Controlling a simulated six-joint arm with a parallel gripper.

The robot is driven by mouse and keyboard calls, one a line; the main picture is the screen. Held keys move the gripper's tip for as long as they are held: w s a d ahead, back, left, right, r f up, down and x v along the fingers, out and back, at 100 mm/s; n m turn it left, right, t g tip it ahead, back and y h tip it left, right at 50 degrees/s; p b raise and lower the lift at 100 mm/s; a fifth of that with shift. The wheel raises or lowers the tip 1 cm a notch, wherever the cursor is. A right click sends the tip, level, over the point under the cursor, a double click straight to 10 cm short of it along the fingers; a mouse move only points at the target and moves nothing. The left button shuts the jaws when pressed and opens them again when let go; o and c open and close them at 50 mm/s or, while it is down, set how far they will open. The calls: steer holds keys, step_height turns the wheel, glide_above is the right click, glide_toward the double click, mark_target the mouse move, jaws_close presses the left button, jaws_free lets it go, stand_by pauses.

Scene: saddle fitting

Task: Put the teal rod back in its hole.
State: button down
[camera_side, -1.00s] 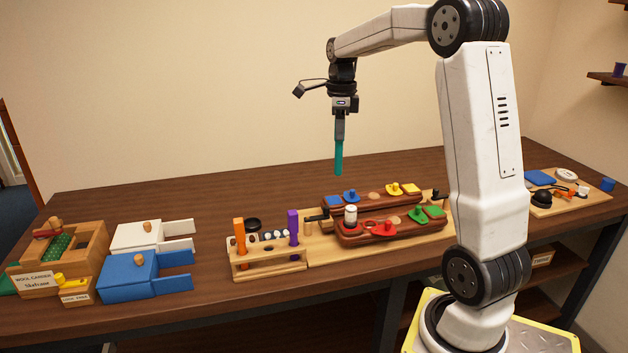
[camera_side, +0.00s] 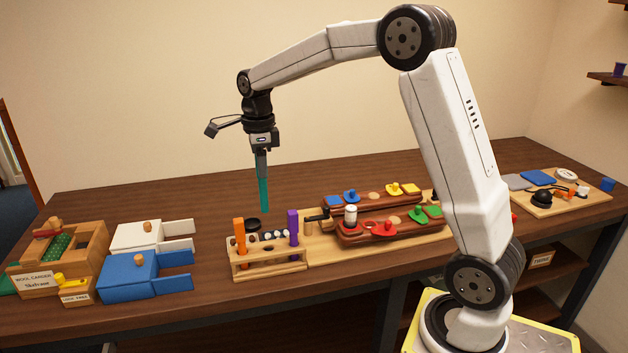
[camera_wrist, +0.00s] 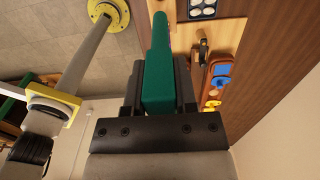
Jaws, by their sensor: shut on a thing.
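The teal rod (camera_side: 263,190) hangs upright, slightly tilted, from my gripper (camera_side: 261,157). My gripper is shut on its upper end. In the wrist view the rod (camera_wrist: 158,70) runs out from between the two dark fingers of my gripper (camera_wrist: 158,85). Its lower end is in the air above and behind the wooden rod rack (camera_side: 268,269). The rack holds an orange rod (camera_side: 240,237) at its left and a purple rod (camera_side: 293,228) at its right.
A black round dish (camera_side: 253,224) and several pale discs sit behind the rack. To its right stand red-brown trays with coloured knobbed pieces (camera_side: 385,228). Blue (camera_side: 128,277) and white boxes (camera_side: 137,238) stand left.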

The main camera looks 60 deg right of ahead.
mark_target(264, 197)
step_height(264, 197, down, 8)
steer(key=shift+r, duration=0.1)
steer(key=shift+f, duration=0.95)
step_height(264, 197, down, 6)
steer(key=shift+f, duration=0.2)
stand_by(3.0)
steer(key=shift+c, duration=1.6)
jaws_free()
steer(key=shift+r, duration=0.15)
steer(key=shift+r, duration=3.8)
